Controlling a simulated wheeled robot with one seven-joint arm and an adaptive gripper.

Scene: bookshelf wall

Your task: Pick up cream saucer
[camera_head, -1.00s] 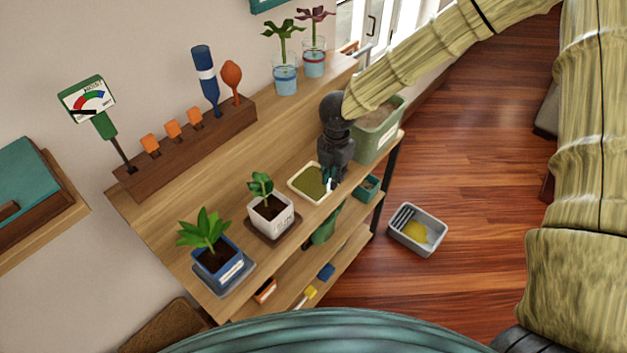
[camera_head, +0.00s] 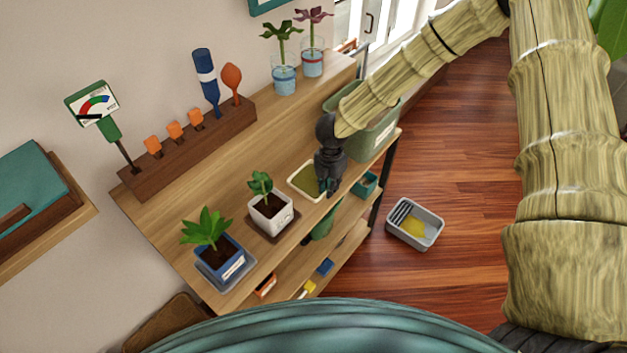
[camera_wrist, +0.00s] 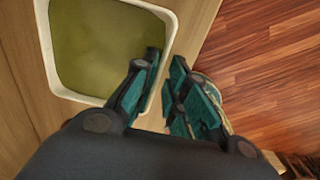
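The cream saucer (camera_head: 306,180), a square dish with a pale rim and olive-green inside, sits near the front edge of the wooden shelf top. It fills the upper left of the wrist view (camera_wrist: 49,50). My gripper (camera_head: 329,190) is at its right side, pointing down. In the wrist view my gripper (camera_wrist: 165,60) has its two teal-padded fingers parted by a narrow gap. The left fingertip overlaps the saucer's right rim and the right fingertip is outside it. I cannot tell whether either finger touches the rim.
A white-potted plant (camera_head: 272,215) and a blue-potted plant (camera_head: 218,262) stand left of the saucer. A green planter box (camera_head: 372,135) is close behind my gripper. A small teal pot (camera_head: 366,184) is to the right. A grey bin (camera_head: 414,224) stands on the floor.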

